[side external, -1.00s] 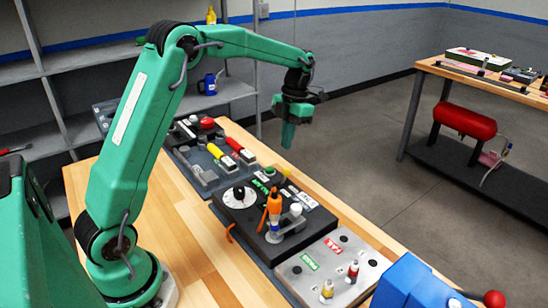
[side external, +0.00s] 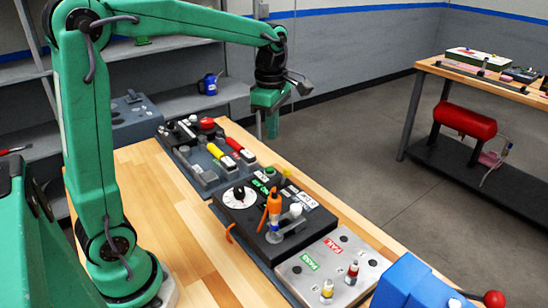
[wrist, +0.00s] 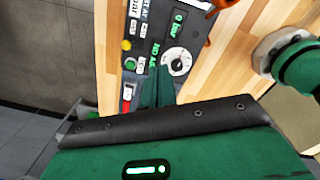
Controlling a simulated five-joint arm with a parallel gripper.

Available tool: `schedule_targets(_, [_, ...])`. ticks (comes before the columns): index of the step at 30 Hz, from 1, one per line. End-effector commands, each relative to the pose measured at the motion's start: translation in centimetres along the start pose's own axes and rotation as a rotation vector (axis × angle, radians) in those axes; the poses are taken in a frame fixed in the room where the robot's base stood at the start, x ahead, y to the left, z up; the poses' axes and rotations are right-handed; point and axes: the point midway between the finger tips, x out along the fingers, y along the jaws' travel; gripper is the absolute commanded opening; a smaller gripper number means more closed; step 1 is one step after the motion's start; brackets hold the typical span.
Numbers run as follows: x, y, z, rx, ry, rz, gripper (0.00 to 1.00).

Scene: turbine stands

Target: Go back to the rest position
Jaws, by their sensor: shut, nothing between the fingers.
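My gripper (side external: 272,124) hangs from the green arm with its fingers pointing down, shut and empty. That panel also shows in the side external view (side external: 236,206).
An orange-handled tool (side external: 274,202) stands upright on the panel row. A grey plate (side external: 330,258) has PASS and FAIL labels and small bottles. A blue box (side external: 408,284) is in front. Yellow and red handles (side external: 231,145) lie farther back. A second bench (side external: 490,80) is at right.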

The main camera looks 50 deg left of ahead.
Motion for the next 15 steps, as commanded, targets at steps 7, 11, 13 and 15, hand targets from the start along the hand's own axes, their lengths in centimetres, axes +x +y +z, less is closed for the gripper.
schedule_targets(7, [-1.6, -3.5, -0.5, 0.373, -0.020, 0.086, 0.00])
schedule_targets(11, [-2.0, -5.3, -0.8, 0.568, -0.018, 0.131, 0.00])
schedule_targets(13, [-2.3, -6.3, -1.0, 0.673, -0.015, 0.157, 0.00])
schedule_targets(15, [-2.4, -7.2, -1.2, 0.777, -0.008, 0.183, 0.00])
